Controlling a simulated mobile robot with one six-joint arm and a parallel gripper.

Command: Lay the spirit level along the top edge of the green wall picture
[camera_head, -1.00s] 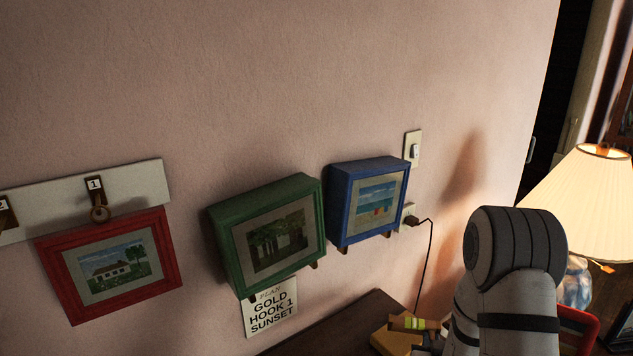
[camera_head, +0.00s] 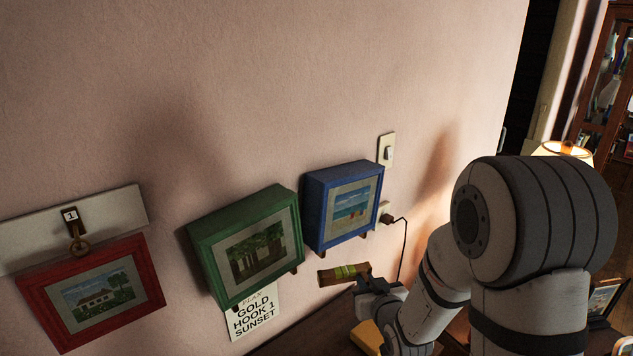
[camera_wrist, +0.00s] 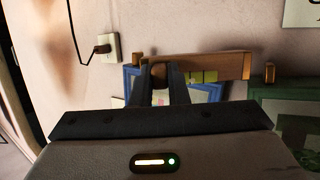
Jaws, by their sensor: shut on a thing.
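The spirit level (camera_head: 344,274) is a short wooden bar with a yellow-green vial. My gripper (camera_head: 368,284) is shut on it near one end and holds it in the air, below the blue picture and right of the sign. In the wrist view, which looks upside down, the level (camera_wrist: 220,67) reaches right from my fingers (camera_wrist: 162,74), in front of the blue picture (camera_wrist: 132,82). The green wall picture (camera_head: 246,246) is a deep box frame with a flat, slightly tilted top edge, left of the blue one. It shows partly in the wrist view (camera_wrist: 285,107).
The blue picture (camera_head: 342,205) hangs between the green one and a socket with a cord (camera_head: 386,213). A red picture (camera_head: 92,292) hangs at left under a hook board (camera_head: 122,208). A paper sign (camera_head: 254,312) is below the green picture. A lit lamp (camera_head: 566,152) stands at right.

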